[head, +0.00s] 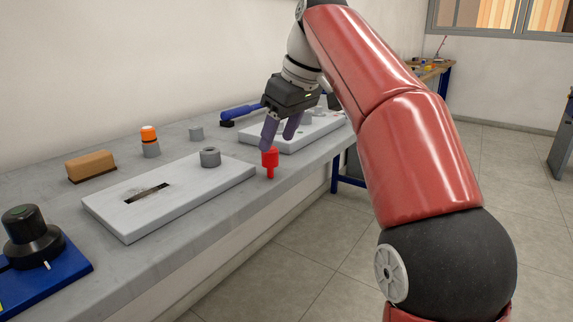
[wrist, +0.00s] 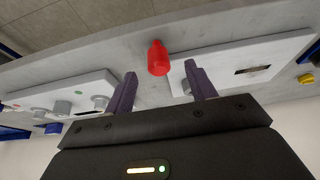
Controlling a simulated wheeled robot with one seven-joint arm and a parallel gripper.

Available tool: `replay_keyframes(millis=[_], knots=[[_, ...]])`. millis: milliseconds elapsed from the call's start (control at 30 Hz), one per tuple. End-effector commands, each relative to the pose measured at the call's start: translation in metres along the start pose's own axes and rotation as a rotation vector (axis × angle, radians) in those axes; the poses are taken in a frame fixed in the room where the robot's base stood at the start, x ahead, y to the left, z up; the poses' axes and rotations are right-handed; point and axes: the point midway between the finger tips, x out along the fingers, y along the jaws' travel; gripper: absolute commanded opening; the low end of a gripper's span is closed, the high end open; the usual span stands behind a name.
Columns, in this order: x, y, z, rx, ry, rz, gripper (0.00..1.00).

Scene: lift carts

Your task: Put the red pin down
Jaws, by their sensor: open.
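My gripper (head: 281,131) is open and empty, just above and behind the pin in the head view. Its two purple fingers (wrist: 163,80) are spread wide in the wrist view.
A black knob on a blue base (head: 75,267) stands front left.

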Motion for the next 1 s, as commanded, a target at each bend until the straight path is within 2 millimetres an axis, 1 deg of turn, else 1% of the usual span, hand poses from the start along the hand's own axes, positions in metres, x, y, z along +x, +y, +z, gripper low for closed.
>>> replay_keyframes(millis=[33,100,267,533,633,800,867,1000], knots=[[0.008,0.000,0.001,0.000,-0.002,-0.002,0.56],[0.017,0.000,0.001,0.001,-0.002,-0.001,0.56],[0.029,0.001,0.000,0.002,-0.002,0.000,0.56],[0.068,0.004,-0.004,0.002,-0.002,0.000,0.56],[0.073,0.004,-0.004,0.003,-0.001,0.001,0.56],[0.072,0.005,-0.004,0.003,-0.001,0.002,0.56],[0.072,0.005,-0.004,0.003,-0.001,0.002,0.49],[0.072,0.005,-0.004,0.003,0.000,0.002,0.31]])
